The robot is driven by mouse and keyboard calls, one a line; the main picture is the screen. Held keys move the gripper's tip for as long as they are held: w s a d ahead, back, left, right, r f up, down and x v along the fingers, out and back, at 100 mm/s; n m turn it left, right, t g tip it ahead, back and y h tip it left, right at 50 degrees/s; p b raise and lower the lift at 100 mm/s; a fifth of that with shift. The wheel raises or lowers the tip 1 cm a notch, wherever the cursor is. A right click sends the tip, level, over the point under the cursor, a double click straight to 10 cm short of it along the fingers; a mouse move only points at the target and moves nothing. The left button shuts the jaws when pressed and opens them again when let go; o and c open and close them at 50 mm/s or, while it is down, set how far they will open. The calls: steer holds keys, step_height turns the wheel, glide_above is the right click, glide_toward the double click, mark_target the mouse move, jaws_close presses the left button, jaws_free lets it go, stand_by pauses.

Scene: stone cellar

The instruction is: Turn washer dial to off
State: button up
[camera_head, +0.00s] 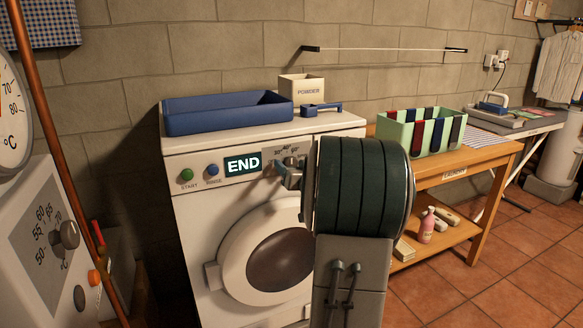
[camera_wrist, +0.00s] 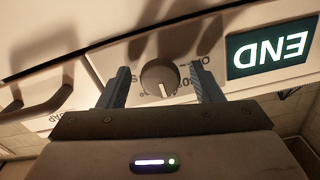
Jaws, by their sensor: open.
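The white washer (camera_head: 215,225) stands against the stone wall, its lit display (camera_head: 242,164) reading END. Its grey dial (camera_wrist: 160,77) shows clearly in the wrist view, where the panel appears upside down. A pale pointer mark on the dial faces the picture's bottom edge, which is upward on the panel. The numbers around it are only partly readable. My gripper (camera_wrist: 163,88) is open, with one finger on each side of the dial and a visible gap at both sides. In the head view, my gripper (camera_head: 287,174) is at the panel and my arm hides part of the dial.
Green START (camera_head: 187,175) and blue RINSE (camera_head: 213,170) buttons sit left of the display. A blue tray (camera_head: 228,118) and a powder box (camera_head: 301,88) stand on the washer. A wooden table (camera_head: 480,160) with a green crate (camera_head: 438,135) is at right. A dial-bearing unit (camera_head: 40,255) stands left.

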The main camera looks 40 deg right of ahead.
steer(key=c, duration=1)
steer(key=shift+f+n+b, duration=0.1)
steer(key=shift+n+b, duration=0.2)
steer(key=shift+d+n+b, duration=0.15)
steer(key=shift+n+b, duration=5.7)
steer(key=shift+n, duration=1.85)
